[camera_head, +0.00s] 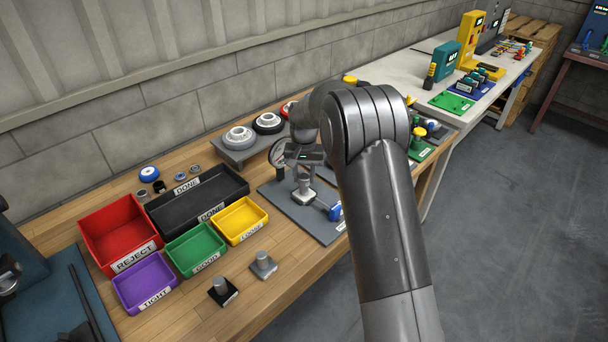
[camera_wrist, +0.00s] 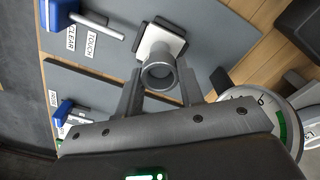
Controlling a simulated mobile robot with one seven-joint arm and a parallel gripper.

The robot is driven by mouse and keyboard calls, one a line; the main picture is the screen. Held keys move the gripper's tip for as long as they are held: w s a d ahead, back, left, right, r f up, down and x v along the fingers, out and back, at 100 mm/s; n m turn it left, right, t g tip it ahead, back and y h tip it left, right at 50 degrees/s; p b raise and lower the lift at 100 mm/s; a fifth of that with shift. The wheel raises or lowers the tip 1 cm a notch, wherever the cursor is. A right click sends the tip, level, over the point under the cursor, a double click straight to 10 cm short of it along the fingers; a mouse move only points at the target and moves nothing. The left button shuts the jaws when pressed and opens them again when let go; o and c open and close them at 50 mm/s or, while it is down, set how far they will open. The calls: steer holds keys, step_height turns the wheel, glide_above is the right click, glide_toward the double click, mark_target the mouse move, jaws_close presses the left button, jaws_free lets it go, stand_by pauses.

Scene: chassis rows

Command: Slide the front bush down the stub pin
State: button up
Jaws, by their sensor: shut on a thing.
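My gripper (camera_wrist: 160,70) points down at a fixture board (camera_head: 280,193), in front of the dial gauge. It is shut on a grey metal bush (camera_wrist: 158,76), whose round open end shows between the fingers in the wrist view. Behind the bush, in line with it, is a pale block (camera_wrist: 152,43) on a dark base; in the head view the block (camera_head: 303,189) stands on the board below my gripper (camera_head: 303,168). The stub pin is not clearly distinguishable from the bush. I cannot tell how far the bush sits on it.
A dial gauge (camera_wrist: 265,112) stands close beside my gripper. A blue-handled clamp (camera_head: 334,212) lies on the board to the right. Coloured trays (camera_head: 115,237) fill the left.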

steer(key=shift+f, duration=0.15)
steer(key=shift+f, duration=0.65)
steer(key=o, duration=1.1)
step_height(320, 180, up, 11)
steer(key=shift+f, duration=0.1)
